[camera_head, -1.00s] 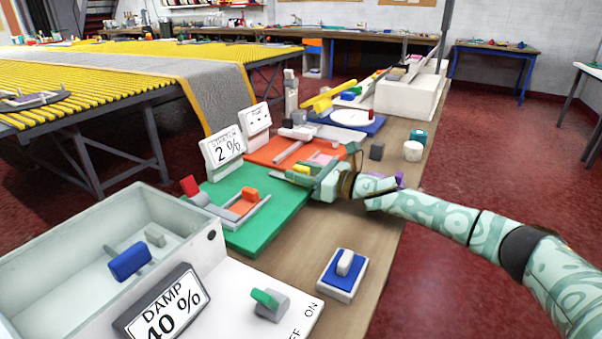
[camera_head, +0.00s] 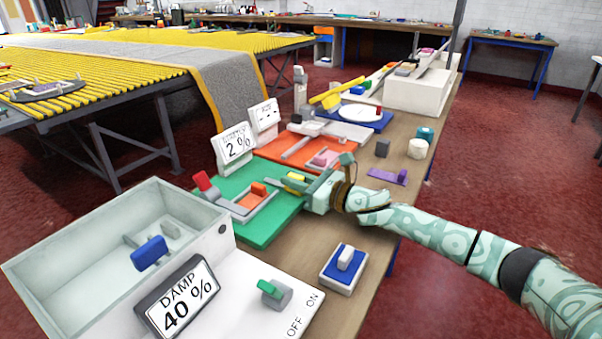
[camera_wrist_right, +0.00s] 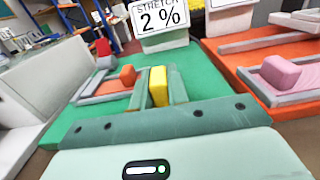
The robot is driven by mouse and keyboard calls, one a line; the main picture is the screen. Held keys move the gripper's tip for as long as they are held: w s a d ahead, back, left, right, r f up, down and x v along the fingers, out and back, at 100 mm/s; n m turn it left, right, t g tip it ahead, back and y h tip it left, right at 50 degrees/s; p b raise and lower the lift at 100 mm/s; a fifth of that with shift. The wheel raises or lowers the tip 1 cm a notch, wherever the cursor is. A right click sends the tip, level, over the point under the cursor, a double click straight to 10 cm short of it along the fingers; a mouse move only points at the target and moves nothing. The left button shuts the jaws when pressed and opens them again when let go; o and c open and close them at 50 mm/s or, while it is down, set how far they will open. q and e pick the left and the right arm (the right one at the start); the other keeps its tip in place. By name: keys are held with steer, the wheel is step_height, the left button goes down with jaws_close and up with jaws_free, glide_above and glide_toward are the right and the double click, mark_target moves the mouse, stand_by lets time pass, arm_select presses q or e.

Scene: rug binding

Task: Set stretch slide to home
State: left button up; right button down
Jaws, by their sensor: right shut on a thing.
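The stretch display (camera_head: 235,147) reads 2 % and stands behind a green panel (camera_head: 268,229); it also shows in the wrist view (camera_wrist_right: 158,18). On the panel, an orange knob (camera_head: 258,189) sits in a grey slide frame, and it also shows left of my fingers in the wrist view (camera_wrist_right: 127,75). My right gripper (camera_head: 289,182) is over the panel's right part, shut on a yellow block (camera_wrist_right: 158,86) that shows between its fingers. The gripper is apart from the orange knob. My left gripper is not in view.
A red-tipped lever (camera_head: 202,181) is at the panel's left. An orange panel with a pink block (camera_head: 325,157) lies behind. In front are the damp box, its 40 % display (camera_head: 180,297), a green switch (camera_head: 269,289) and a blue-and-white switch (camera_head: 344,265). A purple piece (camera_head: 388,177) lies to the right.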

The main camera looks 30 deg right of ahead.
steer(key=c, duration=1.4)
jaws_free()
steer(key=shift+s+a, duration=0.15)
steer(key=shift+a, duration=0.15)
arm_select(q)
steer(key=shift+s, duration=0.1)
arm_select(e)
steer(key=shift+o, duration=0.2)
steer(key=shift+d, duration=0.1)
steer(key=p+v, duration=0.3)
steer(key=v, duration=1.3)
steer(key=shift+s+d+p, duration=0.1)
steer(key=shift+p, duration=0.2)
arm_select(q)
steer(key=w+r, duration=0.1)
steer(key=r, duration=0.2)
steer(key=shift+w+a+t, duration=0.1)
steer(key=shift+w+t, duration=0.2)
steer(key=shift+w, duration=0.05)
arm_select(e)
steer(key=shift+f, duration=0.1)
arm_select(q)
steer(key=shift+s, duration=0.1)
